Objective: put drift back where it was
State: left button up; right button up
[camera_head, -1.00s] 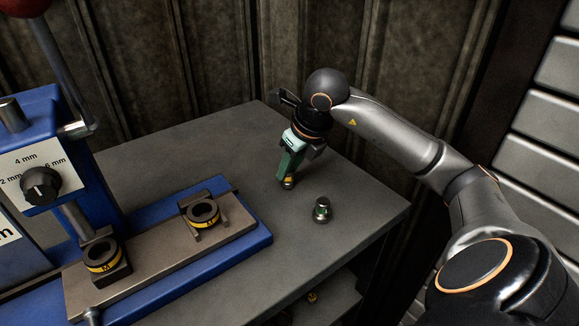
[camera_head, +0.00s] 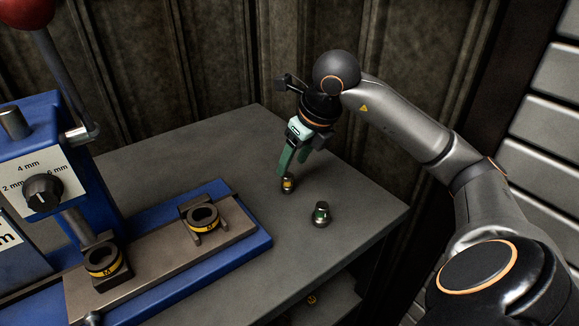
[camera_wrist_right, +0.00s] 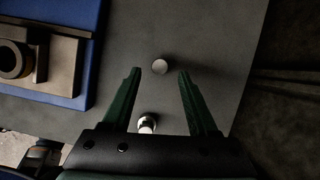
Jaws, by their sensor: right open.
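A small metal drift with a yellow band (camera_head: 287,186) stands upright on the grey table. A second drift with a green band (camera_head: 321,214) stands a little nearer and to the right. My right gripper (camera_head: 294,168) is open just above the yellow-banded drift, with its green fingers apart. In the right wrist view the round top of the yellow-banded drift (camera_wrist_right: 159,66) shows between the fingertips, apart from both. The green-banded drift (camera_wrist_right: 147,124) shows lower, near the gripper's body. My left gripper is not in view.
A blue press (camera_head: 35,140) with a red-knobbed lever stands on the left. Its brown bed (camera_head: 155,262) carries two yellow-banded ring holders (camera_head: 203,219). The table's right edge and the corrugated wall behind are close to my right arm. The table (camera_head: 190,140) behind the press bed is clear.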

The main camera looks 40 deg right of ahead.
jog(key=p+v, duration=0.1)
jog(key=v, duration=0.7)
jog(key=shift+f, duration=0.1)
